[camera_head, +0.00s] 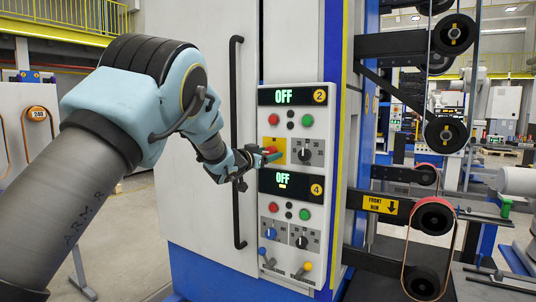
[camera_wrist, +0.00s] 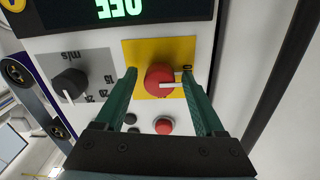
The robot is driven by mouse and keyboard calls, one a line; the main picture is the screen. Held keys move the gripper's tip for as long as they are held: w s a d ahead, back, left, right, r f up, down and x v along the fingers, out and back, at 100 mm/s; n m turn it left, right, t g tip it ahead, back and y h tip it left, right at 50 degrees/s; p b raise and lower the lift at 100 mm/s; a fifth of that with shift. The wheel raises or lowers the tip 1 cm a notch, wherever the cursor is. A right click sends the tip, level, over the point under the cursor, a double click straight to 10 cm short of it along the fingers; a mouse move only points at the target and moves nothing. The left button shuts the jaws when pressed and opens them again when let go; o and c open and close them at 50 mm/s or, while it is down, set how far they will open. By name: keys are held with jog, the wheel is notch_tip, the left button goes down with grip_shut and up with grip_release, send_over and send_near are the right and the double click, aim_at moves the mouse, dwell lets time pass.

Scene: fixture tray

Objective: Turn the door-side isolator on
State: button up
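The door-side isolator is a red rotary knob on a yellow plate (camera_head: 272,144), on the left of the upper panel section marked 2. In the wrist view, which looks upside down, the red knob (camera_wrist: 158,80) has a white pointer bar lying level and pointing right. My gripper (camera_head: 265,157) is at the knob, and its green fingers (camera_wrist: 160,78) stand open on either side of it. A narrow gap shows at the left finger; whether the right finger touches the pointer end I cannot tell. The upper display (camera_head: 291,96) reads OFF.
A black dial (camera_head: 305,155) sits right of the isolator, with red and green buttons above. The lower section marked 4 also reads OFF (camera_head: 283,180) and carries a blue knob (camera_head: 270,229) and two levers below. A long door handle (camera_head: 236,140) stands left. Belt rollers (camera_head: 436,217) are at right.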

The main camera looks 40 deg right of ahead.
grip_shut()
dwell(0.3)
jog(key=shift+b, duration=0.5)
jog(key=m+b, duration=1.3)
jog(key=shift+w+m+b, duration=0.1)
jog(key=shift+m+b, duration=0.25)
jog(key=shift+m, duration=0.05)
jog(key=shift+r+m+t+b, duration=0.1)
jog(key=shift+m+t+b, duration=0.2)
jog(key=shift+m+b, duration=1.25)
jog(key=shift+m, duration=0.45)
